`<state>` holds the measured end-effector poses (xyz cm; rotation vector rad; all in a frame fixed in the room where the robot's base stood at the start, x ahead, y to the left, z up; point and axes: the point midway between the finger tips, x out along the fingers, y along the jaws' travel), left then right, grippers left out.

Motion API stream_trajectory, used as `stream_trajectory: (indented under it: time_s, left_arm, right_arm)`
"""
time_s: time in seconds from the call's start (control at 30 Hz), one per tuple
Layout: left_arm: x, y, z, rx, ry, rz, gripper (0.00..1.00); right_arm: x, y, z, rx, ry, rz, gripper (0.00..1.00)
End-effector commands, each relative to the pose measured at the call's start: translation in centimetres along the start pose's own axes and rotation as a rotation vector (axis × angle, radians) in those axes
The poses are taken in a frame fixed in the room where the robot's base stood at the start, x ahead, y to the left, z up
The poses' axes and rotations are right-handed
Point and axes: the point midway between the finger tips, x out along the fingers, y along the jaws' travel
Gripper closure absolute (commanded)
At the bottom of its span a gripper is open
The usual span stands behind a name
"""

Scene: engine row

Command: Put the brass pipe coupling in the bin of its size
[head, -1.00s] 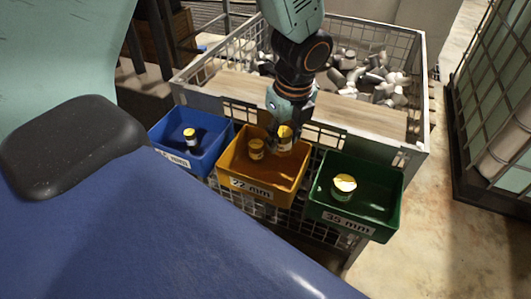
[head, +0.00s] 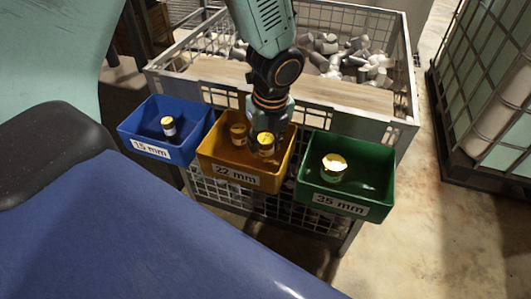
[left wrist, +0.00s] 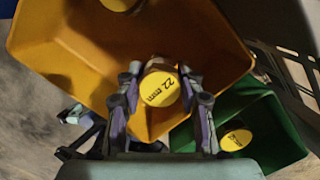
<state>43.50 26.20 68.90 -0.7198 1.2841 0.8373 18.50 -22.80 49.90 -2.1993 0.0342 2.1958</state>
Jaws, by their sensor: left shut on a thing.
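The brass pipe coupling (head: 266,141) has a yellow top. In the left wrist view this coupling (left wrist: 160,88) reads "22 mm". My left gripper (head: 263,132) reaches down into the orange bin (head: 212,164), labelled "22 mm", and is shut on the coupling. The two gripper fingers (left wrist: 160,78) sit on either side of it in the left wrist view. The coupling is low inside the bin; whether it touches the floor cannot be told. Another coupling (head: 239,133) stands to its left in the same bin. My right gripper is not in view.
The blue bin (head: 178,157), marked 15 mm, and the green bin (head: 380,208), marked 35 mm, flank the orange one. Each holds a yellow-topped coupling (head: 169,126) (head: 333,165). Behind is a mesh crate (head: 408,75) with a wooden board (head: 345,95) and grey fittings.

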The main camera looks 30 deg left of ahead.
Motion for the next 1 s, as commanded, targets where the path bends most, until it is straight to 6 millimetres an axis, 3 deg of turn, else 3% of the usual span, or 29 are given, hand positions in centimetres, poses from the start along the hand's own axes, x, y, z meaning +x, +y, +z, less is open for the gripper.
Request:
stream_trajectory:
  time_s: [0.13,0.57,0.6,0.87,1.0]
  left_arm:
    - [2.2,0.0,-0.3,0.000,0.001,0.002,1.00]
    - [2.5,0.0,-0.4,0.000,0.000,0.000,1.00]
    - [2.6,0.0,-0.4,0.000,0.000,0.001,0.62]
    - [2.5,0.0,-0.4,0.000,0.000,0.001,0.40]
    - [2.5,0.0,-0.4,0.000,0.000,0.001,0.40]
  right_arm:
    - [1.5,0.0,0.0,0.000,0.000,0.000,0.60]
    - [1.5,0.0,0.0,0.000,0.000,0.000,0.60]
    - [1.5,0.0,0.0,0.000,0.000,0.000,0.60]
    - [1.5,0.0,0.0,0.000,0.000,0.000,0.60]
    - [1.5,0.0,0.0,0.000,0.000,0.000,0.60]
